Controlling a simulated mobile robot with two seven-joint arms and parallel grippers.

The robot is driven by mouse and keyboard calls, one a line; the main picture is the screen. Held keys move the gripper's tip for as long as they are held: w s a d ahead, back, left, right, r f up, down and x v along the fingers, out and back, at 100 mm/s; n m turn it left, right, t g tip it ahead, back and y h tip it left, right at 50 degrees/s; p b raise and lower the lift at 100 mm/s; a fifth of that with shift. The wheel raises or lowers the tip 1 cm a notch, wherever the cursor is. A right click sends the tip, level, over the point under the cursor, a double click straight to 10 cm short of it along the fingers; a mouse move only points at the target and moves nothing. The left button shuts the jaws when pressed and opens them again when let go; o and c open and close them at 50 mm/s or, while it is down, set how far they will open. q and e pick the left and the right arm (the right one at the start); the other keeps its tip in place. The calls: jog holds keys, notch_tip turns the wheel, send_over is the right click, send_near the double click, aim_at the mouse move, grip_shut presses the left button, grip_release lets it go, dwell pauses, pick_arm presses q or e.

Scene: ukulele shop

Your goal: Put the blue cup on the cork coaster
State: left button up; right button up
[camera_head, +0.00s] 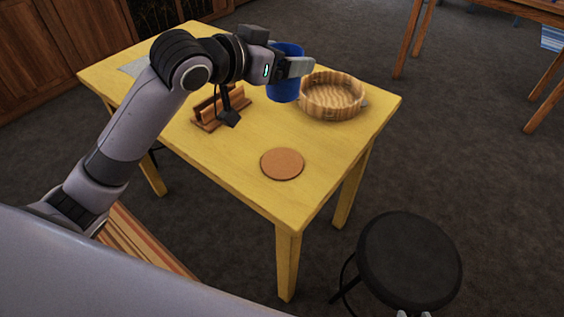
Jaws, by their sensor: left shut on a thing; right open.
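The blue cup (284,88) is upright in my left gripper (291,67), which is shut on it near its upper part. The cup is over the far right part of the yellow table, just left of the woven basket in the picture. I cannot tell whether its base touches the table. The round cork coaster (282,164) lies flat and bare near the table's front corner, apart from the cup. Only the fingertips of my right gripper (413,313) show at the bottom edge, open, in front of the black stool.
The woven basket (345,95) stands near the right edge of the yellow table (225,153). A wooden rack (205,112) stands left of the cup, below my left arm. A black stool (408,258) is at the front right. The tabletop around the coaster is clear.

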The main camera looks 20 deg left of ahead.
pick_arm(q)
notch_tip(320, 180, down, 20)
jog(key=shift+r+b, duration=0.15)
jog(key=shift+b, duration=0.8)
jog(key=o, duration=1)
jog(key=v, duration=1.2)
